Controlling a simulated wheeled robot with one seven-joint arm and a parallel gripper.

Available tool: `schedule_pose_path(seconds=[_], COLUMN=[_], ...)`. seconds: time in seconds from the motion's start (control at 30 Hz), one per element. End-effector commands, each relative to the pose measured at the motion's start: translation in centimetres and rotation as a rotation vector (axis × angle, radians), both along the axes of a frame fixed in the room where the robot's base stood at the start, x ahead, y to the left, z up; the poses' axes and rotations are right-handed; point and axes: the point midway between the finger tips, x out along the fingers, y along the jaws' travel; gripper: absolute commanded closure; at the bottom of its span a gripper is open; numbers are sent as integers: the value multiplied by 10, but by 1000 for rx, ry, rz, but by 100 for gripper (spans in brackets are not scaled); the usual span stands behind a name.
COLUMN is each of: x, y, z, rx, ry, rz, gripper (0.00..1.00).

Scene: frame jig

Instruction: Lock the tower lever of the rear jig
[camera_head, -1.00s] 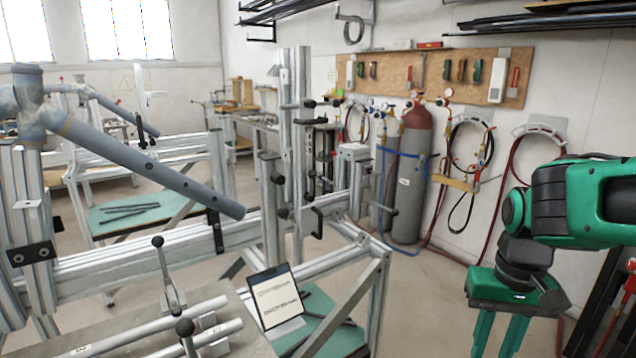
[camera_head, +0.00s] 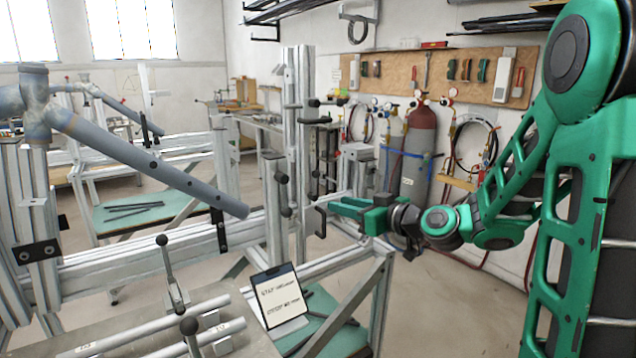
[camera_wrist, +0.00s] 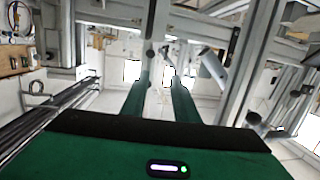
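The jig tower (camera_head: 291,130) is a pair of upright aluminium profiles in the middle of the head view. Several black clamps and knobs sit on it. A black handle (camera_head: 320,220) stands out at its right side, low down. I cannot tell for sure which part is the tower lever, or whether it is locked. My gripper (camera_head: 338,204) points left with its green fingers just right of the tower, close to that handle. I see no contact. In the wrist view my gripper (camera_wrist: 157,74) has its two fingers apart with nothing between them; the tower's profiles show beyond.
A grey tube (camera_head: 150,160) slopes across the left of the jig. Two ball-topped levers (camera_head: 168,265) and clamped tubes are on the front plate. A tablet (camera_head: 280,297) stands beside them. Gas cylinders (camera_head: 418,150) stand against the back wall. Open floor lies at the right.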

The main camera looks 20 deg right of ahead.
Motion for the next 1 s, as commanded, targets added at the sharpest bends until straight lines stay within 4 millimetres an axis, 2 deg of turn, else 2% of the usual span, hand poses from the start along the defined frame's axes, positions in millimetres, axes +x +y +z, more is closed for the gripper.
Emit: schedule_pose_path(seconds=[0.1, 0.23, 0.37, 0.8, 1.0], x=[13, 20, 30, 97, 115], y=[-6, -10, -6, 21, 27], z=[18, 28, 29, 30, 29], rx=[46, 68, 71, 70, 70], ry=[-92, -138, -146, -146, -145], rz=[-34, -55, -56, -56, -57], gripper=[73, 73, 73, 73, 73])
